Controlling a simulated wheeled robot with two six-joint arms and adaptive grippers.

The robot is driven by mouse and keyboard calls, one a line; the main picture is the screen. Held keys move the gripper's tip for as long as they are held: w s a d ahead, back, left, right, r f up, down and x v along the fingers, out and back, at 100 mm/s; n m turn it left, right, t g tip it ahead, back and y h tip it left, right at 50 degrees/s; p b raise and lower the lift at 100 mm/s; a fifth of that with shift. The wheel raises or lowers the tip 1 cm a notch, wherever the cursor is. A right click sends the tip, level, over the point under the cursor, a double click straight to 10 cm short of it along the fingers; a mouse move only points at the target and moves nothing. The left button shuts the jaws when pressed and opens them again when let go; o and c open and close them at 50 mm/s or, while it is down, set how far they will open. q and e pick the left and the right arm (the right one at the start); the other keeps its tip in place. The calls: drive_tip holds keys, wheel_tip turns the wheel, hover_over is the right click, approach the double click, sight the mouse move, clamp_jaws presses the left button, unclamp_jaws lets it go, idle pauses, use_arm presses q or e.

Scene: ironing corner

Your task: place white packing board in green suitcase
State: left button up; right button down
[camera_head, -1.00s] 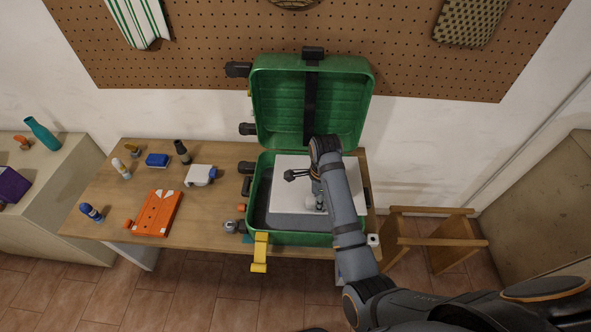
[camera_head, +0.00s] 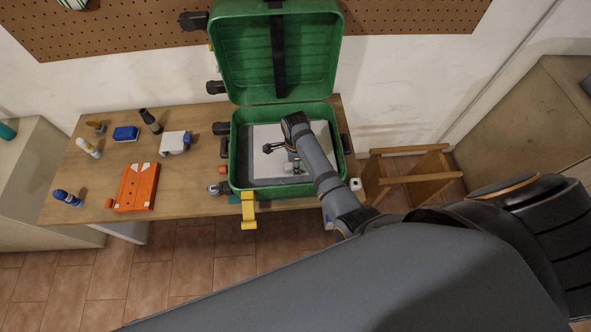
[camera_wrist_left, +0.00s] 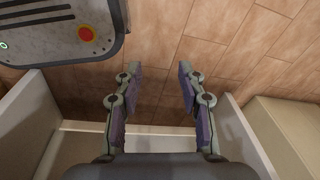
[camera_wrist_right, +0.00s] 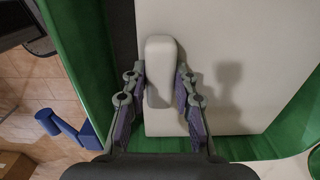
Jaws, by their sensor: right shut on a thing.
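The green suitcase (camera_head: 288,107) lies open on the table, its lid raised against the wall. The white packing board (camera_head: 262,160) is inside the suitcase base, toward its right side, with a dark grey strip of the inside bare to its left. My right gripper (camera_head: 294,166) is over the board; in the right wrist view the gripper (camera_wrist_right: 160,78) is shut on the board's white block-shaped handle (camera_wrist_right: 159,50). Whether the board rests flat on the bottom is hard to tell. My left gripper (camera_wrist_left: 155,73) is open and empty over the floor.
Left of the suitcase, the table (camera_head: 100,170) holds an orange case (camera_head: 137,187), a white device (camera_head: 174,143), a blue block (camera_head: 125,133) and several bottles. A wooden stool (camera_head: 415,180) stands at right.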

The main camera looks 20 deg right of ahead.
drive_tip(key=shift+f, duration=0.25)
wheel_tip(320, 180, down, 4)
drive_tip(key=shift+r, duration=0.2)
use_arm(q)
drive_tip(key=shift+s+f, duration=0.35)
drive_tip(key=shift+s, duration=0.4)
use_arm(e)
drive_tip(key=shift+f, duration=0.15)
use_arm(q)
drive_tip(key=shift+b, duration=0.3)
use_arm(e)
drive_tip(key=shift+f, duration=0.1)
drive_tip(key=c, duration=1.1)
unclamp_jaws()
drive_tip(key=shift+o, duration=0.2)
use_arm(q)
drive_tip(key=shift+w+r+p, duration=0.1)
drive_tip(key=shift+r+p, duration=0.3)
drive_tip(key=shift+p, duration=0.05)
use_arm(e)
wheel_tip(320, 180, up, 12)
drive_tip(key=shift+r, duration=0.1)
